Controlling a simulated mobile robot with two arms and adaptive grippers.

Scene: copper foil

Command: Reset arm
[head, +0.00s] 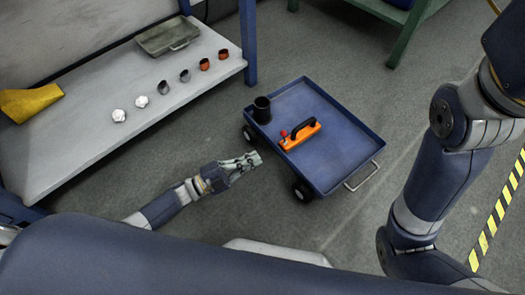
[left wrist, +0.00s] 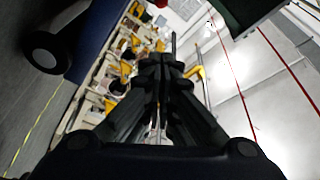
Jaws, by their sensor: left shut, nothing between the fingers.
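My left gripper (head: 250,160) is in the lower middle of the head view, beside the left side of the blue cart. Its fingers are together and empty. In the left wrist view the shut fingers (left wrist: 165,75) fill the middle. My right arm comes down along the right of the head view, and its gripper is out of the picture.
The blue cart (head: 340,160) carries an orange tool (head: 300,140) and a dark cup (head: 262,110). On the grey bench (head: 85,130) are a metal tray (head: 168,37), several small cups, white crumpled pieces (head: 119,115) and a yellow item (head: 30,104). Floor between bench and cart is clear.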

